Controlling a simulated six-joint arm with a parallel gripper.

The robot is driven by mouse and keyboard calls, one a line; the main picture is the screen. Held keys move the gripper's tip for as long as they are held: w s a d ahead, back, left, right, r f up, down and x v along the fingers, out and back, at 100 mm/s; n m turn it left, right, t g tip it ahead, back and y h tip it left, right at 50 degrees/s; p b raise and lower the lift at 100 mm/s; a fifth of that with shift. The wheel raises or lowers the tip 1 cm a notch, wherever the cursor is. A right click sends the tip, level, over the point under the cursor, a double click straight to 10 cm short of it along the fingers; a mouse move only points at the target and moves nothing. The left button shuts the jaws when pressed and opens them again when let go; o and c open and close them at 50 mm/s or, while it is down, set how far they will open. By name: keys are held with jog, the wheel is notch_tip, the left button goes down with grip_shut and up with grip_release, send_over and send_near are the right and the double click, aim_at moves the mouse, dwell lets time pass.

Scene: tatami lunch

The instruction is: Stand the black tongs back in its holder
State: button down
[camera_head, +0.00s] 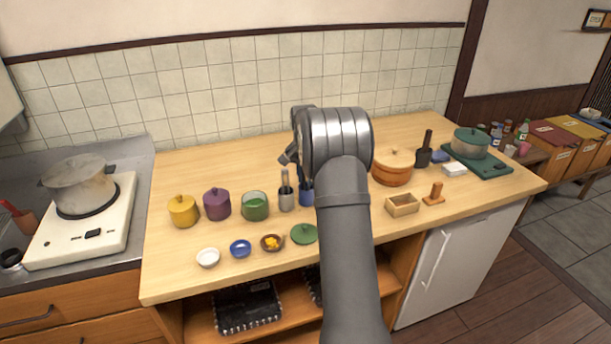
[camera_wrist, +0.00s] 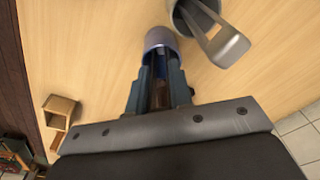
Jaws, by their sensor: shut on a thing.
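My gripper (camera_wrist: 161,75) is shut on a dark, narrow thing, which I take to be the black tongs (camera_wrist: 160,97); only a short part shows between the fingers. A blue holder (camera_wrist: 160,37) is just beyond the fingertips, in line with the tongs. Whether the tongs' end is inside it or only in front of it, I cannot tell. In the head view my arm hides the gripper's tips and the tongs, and the blue holder (camera_head: 306,197) shows partly at the arm's left edge.
A grey holder (camera_head: 286,200) with a metal utensil (camera_wrist: 226,45) stands close beside the blue one. Green, purple and yellow pots stand left, small bowls in front. An orange pot (camera_head: 393,170), a wooden box (camera_head: 402,205) and a dark cup (camera_head: 423,157) are right.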

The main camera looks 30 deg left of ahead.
jog(key=shift+f, duration=0.5)
jog(key=c, duration=0.6)
grip_release()
jog(key=shift+c, duration=0.2)
jog(key=shift+r, duration=3.5)
notch_tip(320, 180, down, 7)
